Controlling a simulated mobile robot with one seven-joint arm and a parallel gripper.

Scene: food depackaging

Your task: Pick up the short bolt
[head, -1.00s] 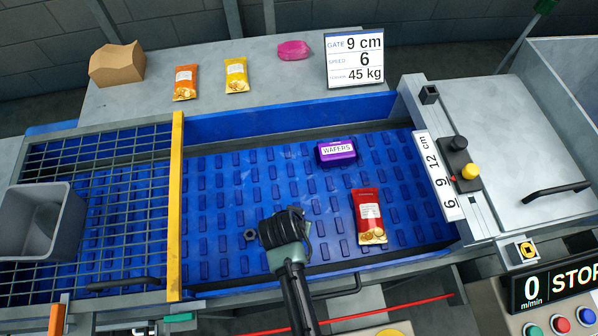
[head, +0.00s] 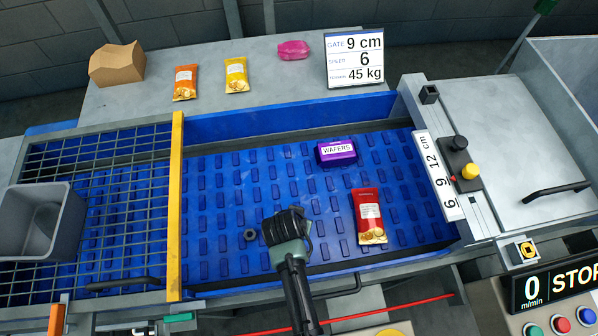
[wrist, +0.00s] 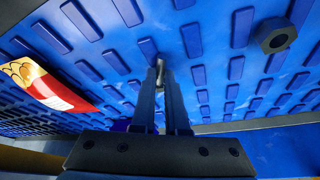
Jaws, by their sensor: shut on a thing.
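My gripper (head: 285,222) is low over the blue belt in the head view, left of the red packet. In the wrist view my gripper (wrist: 163,75) has its fingers close together, shut on a small pale metal piece, the short bolt (wrist: 160,72). Only a sliver of the bolt shows between the fingertips; its head and length are hidden. In the head view my gripper hides the bolt. I cannot tell whether it touches the belt.
A dark hex nut (head: 250,234) lies just left of my gripper. A red packet (head: 369,216) and a purple wafers box (head: 336,152) lie on the ribbed belt (head: 215,215). A yellow bar (head: 176,205) and grate (head: 90,215) border the left.

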